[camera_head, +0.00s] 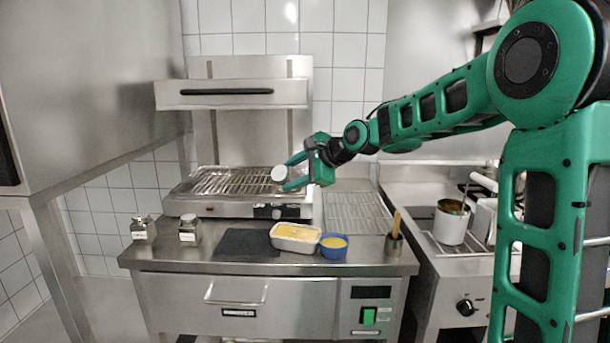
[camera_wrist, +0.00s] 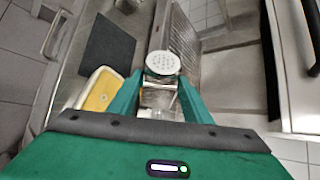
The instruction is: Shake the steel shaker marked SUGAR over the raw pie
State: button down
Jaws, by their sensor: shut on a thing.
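My gripper (camera_head: 291,174) is shut on a shaker (camera_head: 279,174) with a pale, round top, held in the air in front of the grill. In the wrist view the shaker (camera_wrist: 163,64) sits between the two green fingers, its perforated lid facing away from my palm. No SUGAR marking is readable. The raw pie (camera_head: 297,231), yellow in a pale rectangular dish, stands on the counter below and slightly right of the shaker. In the wrist view the pie (camera_wrist: 100,94) lies left of the fingers, partly hidden by the left finger.
A dark slate mat (camera_head: 247,243) lies left of the pie. A blue bowl (camera_head: 333,251) touches or nearly touches its right side. Two small shakers (camera_head: 143,228) (camera_head: 189,231) stand at the left. A pot (camera_head: 451,222) and utensil holder (camera_head: 394,243) stand right. The grill (camera_head: 232,184) is behind.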

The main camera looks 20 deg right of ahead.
aim_at(300, 175)
jog(key=shift+n+t+h, duration=0.3)
jog(key=shift+n, duration=0.2)
jog(key=d, duration=0.1)
jog(key=w+d, duration=0.1)
jog(key=d, duration=0.3)
jog(key=shift+w, duration=0.35)
jog(key=shift+f, duration=0.1)
notch_tip(300, 175, down, 6)
jog(key=n+t+h, duration=0.2)
jog(key=n+t, duration=0.5)
jog(key=n, duration=0.1)
jog(key=shift+s+a+f+n+h, duration=0.15)
jog(key=shift+s+a+n+h, duration=0.15)
jog(key=shift+a+h, duration=0.1)
